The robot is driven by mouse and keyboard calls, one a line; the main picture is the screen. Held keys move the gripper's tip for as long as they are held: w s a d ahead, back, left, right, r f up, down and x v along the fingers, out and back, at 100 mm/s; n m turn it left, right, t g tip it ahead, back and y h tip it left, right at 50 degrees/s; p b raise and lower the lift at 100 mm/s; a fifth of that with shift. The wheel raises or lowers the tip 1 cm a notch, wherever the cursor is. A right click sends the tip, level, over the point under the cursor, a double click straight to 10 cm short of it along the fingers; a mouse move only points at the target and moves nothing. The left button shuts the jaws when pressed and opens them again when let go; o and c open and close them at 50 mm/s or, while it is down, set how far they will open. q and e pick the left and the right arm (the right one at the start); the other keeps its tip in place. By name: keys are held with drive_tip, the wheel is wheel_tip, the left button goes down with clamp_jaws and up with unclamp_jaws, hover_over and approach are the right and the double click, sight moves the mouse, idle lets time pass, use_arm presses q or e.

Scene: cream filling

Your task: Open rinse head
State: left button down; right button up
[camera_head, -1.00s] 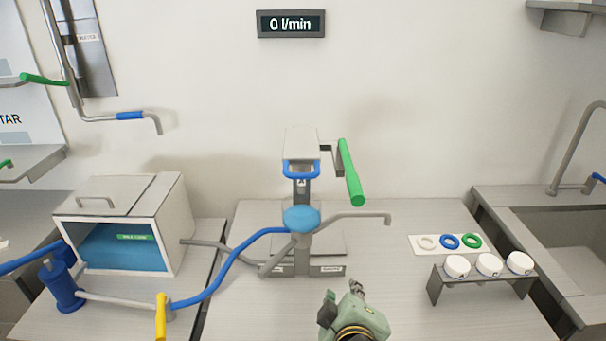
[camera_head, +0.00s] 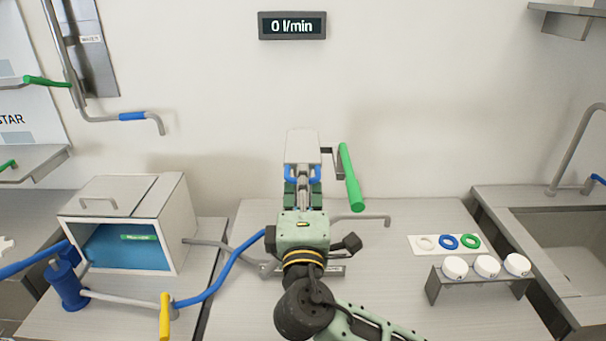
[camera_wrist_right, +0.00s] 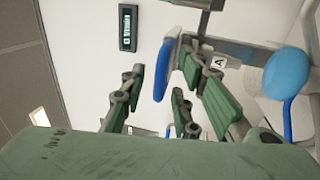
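The rinse head is most likely the grey-white head block (camera_head: 302,146) on the post at the middle of the table, with a blue U-shaped handle (camera_head: 318,174) on its lower front. My right gripper (camera_head: 303,192) is in front of and just below this handle, pointing at it. In the right wrist view its green-padded fingers (camera_wrist_right: 168,100) stand apart, with a blue bar (camera_wrist_right: 164,72), likely the handle, showing between and beyond them. I cannot tell whether they touch it. The blue knob (camera_wrist_right: 285,72) shows at the right there; my arm hides it in the head view. My left gripper is out of view.
A long green lever (camera_head: 350,178) is right of the head block. A grey spout (camera_head: 362,219) sticks out below it. A white box (camera_head: 170,200) and blue hose (camera_head: 222,272) are left. A rack with white cups (camera_head: 486,267) is right. The front right table is clear.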

drive_tip(key=shift+w+r, duration=0.1)
drive_tip(key=shift+w, duration=0.45)
clamp_jaws()
drive_tip(key=shift+r, duration=0.1)
